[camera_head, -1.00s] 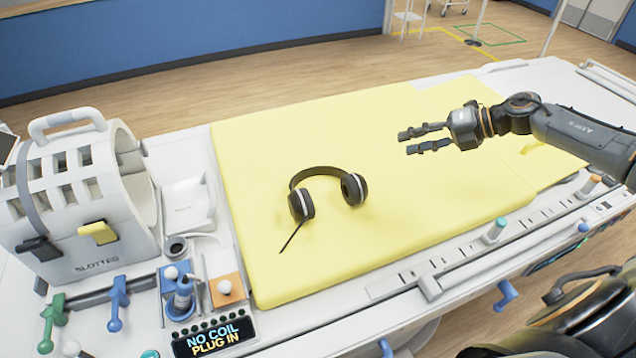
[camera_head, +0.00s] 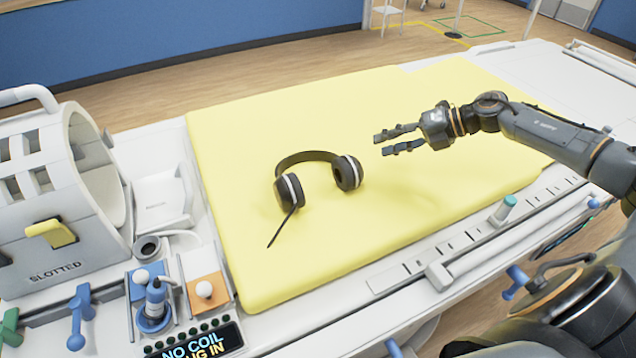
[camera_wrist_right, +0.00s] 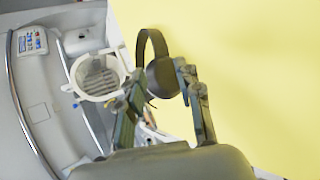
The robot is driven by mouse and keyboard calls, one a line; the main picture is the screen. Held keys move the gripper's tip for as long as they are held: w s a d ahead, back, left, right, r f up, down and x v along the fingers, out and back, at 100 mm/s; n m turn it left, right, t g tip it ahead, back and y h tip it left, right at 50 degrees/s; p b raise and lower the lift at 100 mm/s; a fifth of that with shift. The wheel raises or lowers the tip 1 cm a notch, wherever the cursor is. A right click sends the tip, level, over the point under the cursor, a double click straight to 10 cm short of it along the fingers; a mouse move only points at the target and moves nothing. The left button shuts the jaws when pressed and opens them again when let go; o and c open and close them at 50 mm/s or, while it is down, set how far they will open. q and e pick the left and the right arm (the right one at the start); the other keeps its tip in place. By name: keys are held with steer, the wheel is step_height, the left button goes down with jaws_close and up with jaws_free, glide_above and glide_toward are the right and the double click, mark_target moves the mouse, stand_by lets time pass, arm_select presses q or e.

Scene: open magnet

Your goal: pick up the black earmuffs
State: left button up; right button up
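The black earmuffs (camera_head: 318,160) lie on the yellow mat (camera_head: 400,225), with a headband, two round cups with light rings and a thin dark stick or cable toward the front left. My right gripper (camera_head: 384,144) is open and empty, above the mat to the right of the earmuffs, its fingers pointing left toward them. In the right wrist view the earmuffs (camera_wrist_right: 150,50) show beyond and between the spread fingers of the right gripper (camera_wrist_right: 157,83), apart from them as far as I can see. My left gripper is not in view.
A white slotted coil (camera_head: 45,190) stands at the left. A rail with a teal-topped peg (camera_head: 503,208) runs along the mat's right front edge. The mat around the earmuffs is clear.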

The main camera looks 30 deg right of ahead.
mark_target(335, 156)
steer(key=p+x, duration=0.1)
steer(key=x, duration=0.6)
steer(key=shift+w+a+r+p, duration=0.1)
steer(key=shift+w+a+p, duration=0.1)
steer(key=shift+p, duration=0.15)
steer(key=p+x, duration=0.2)
steer(key=x, duration=0.2)
steer(key=shift+w+a, duration=0.2)
steer(key=shift+w, duration=0.1)
steer(key=shift+w+a+f, duration=0.15)
steer(key=shift+f, duration=0.1)
jaws_close()
